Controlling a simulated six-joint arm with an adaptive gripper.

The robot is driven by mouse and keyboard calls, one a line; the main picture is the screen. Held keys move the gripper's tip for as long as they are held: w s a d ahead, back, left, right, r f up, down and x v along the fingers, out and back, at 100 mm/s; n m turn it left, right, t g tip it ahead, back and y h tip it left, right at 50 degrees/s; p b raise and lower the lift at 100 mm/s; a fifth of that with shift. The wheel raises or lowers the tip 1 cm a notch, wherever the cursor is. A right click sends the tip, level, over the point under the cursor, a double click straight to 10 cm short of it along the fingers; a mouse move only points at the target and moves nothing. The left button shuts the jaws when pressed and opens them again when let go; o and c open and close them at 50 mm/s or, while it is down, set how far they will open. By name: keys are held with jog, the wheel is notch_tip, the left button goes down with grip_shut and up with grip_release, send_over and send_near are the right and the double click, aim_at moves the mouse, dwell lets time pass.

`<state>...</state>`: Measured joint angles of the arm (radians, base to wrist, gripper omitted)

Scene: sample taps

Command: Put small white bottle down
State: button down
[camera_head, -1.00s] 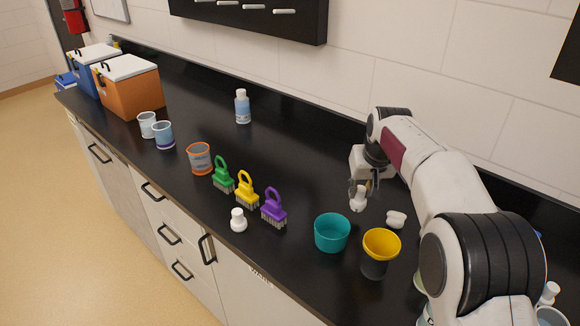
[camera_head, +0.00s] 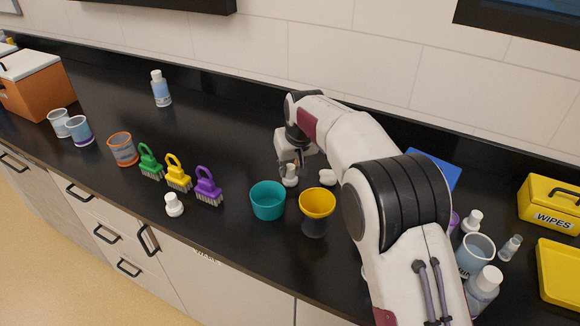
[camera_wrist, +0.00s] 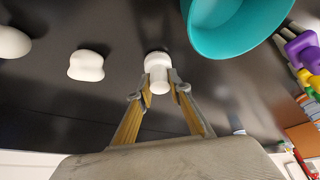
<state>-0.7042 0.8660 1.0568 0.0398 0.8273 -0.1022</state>
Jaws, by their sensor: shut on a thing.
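A small white bottle (camera_head: 290,176) is held between the fingers of my gripper (camera_head: 292,168), just behind the teal bowl. It also shows in the wrist view (camera_wrist: 158,70), where the fingertips of my gripper (camera_wrist: 160,86) close on its narrower part. The bottle looks roughly upright in the head view. Its base is at or very near the black counter (camera_head: 235,130); I cannot tell whether it touches.
The teal bowl (camera_head: 268,203) and a yellow-topped dark cup (camera_head: 315,222) stand in front. A white lumpy piece (camera_head: 327,177) lies to the right. Brushes, including a purple one (camera_head: 208,190), and another white bottle (camera_head: 173,205) stand left.

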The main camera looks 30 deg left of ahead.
jog(key=c, duration=1.9)
grip_release()
jog(key=shift+f, duration=0.1)
jog(key=shift+v, duration=6.15)
jog(key=shift+d, duration=0.1)
